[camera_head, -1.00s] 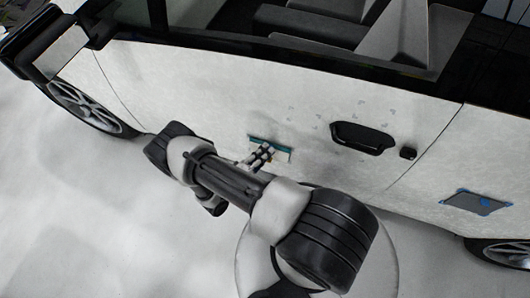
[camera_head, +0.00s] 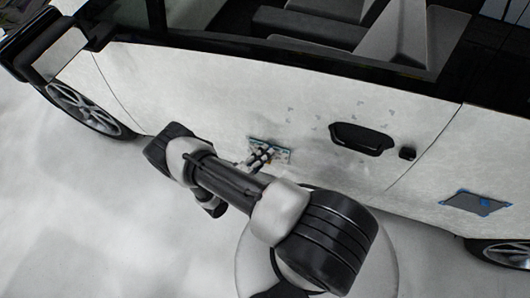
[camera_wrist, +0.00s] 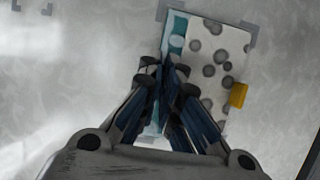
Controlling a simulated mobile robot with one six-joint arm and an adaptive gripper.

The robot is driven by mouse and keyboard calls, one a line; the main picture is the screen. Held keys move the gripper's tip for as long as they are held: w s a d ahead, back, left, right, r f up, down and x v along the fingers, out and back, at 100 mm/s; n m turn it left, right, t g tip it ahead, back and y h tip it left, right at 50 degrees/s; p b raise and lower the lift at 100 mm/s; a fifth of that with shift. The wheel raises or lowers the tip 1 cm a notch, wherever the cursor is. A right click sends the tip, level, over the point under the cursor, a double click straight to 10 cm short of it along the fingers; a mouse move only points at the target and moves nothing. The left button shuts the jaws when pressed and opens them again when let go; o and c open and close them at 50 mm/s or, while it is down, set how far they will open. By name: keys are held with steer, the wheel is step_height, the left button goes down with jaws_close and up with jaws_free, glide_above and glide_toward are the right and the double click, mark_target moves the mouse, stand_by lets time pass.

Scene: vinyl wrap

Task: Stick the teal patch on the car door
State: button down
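The teal patch (camera_wrist: 216,62) shows in the wrist view as a flat piece with a teal strip along its left side, a white face with grey spots and a yellow tab on its right edge. In the head view the patch (camera_head: 283,154) is at the lower part of the white car door (camera_head: 225,85). My gripper (camera_wrist: 168,75) has its fingers close together on the teal strip, and they hide part of it. My gripper (camera_head: 262,156) covers the patch's middle in the head view. I cannot tell whether the patch touches the door.
Grey corner marks (camera_wrist: 248,26) lie on the door around the patch. More small marks (camera_head: 317,126) are left of the black door handle (camera_head: 362,139). A grey panel with blue tabs (camera_head: 476,203) is on the body at right. A wheel (camera_head: 88,108) is at left.

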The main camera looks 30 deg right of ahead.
steer(key=c, duration=1.7)
jaws_free()
